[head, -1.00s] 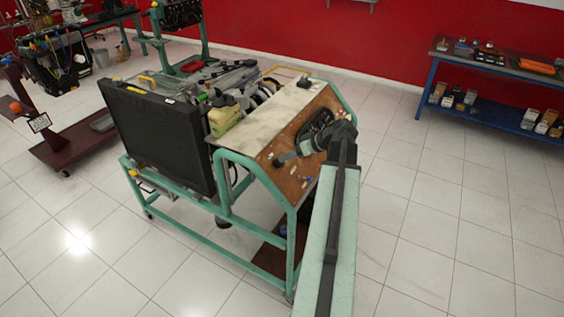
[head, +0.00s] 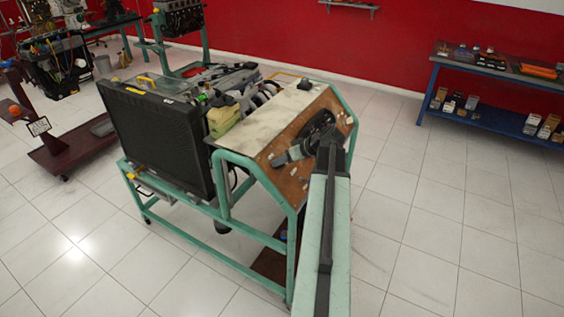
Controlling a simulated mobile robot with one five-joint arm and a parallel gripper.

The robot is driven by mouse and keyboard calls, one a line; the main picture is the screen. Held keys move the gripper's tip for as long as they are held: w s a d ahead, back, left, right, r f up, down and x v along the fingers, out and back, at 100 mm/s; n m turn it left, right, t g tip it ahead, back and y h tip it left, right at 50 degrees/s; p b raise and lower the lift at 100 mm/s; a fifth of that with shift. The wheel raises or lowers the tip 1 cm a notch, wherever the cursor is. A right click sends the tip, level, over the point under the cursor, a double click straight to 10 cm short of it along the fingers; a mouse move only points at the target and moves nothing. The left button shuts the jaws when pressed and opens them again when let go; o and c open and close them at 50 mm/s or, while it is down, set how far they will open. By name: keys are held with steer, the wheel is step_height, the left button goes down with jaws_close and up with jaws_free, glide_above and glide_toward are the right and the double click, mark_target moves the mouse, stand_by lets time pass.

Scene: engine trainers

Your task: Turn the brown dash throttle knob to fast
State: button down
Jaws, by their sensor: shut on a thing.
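The slanted brown dash panel (head: 292,188) is on the near right face of the green-framed engine trainer, in the head view.
A pale top plate (head: 272,108) lies above the panel, with a black radiator (head: 158,140) to its left. A green frame tube (head: 345,104) edges the panel on the right. A blue workbench (head: 428,92) stands at the back right. The tiled floor between is clear.

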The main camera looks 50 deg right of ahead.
steer(key=shift+m, duration=0.3)
steer(key=m, duration=0.4)
steer(key=shift+d+m, duration=0.1)
steer(key=shift+m, duration=0.2)
steer(key=m, duration=0.4)
steer(key=shift+f+m, duration=0.15)
steer(key=shift+m, duration=0.15)
steer(key=m+b, duration=0.1)
steer(key=m, duration=0.4)
steer(key=shift+s+d+f, duration=0.1)
steer(key=shift+s, duration=0.05)
steer(key=m, duration=0.4)
steer(key=shift+s+m, duration=0.1)
steer(key=shift+m, duration=0.5)
steer(key=c, duration=0.9)
jaws_free()
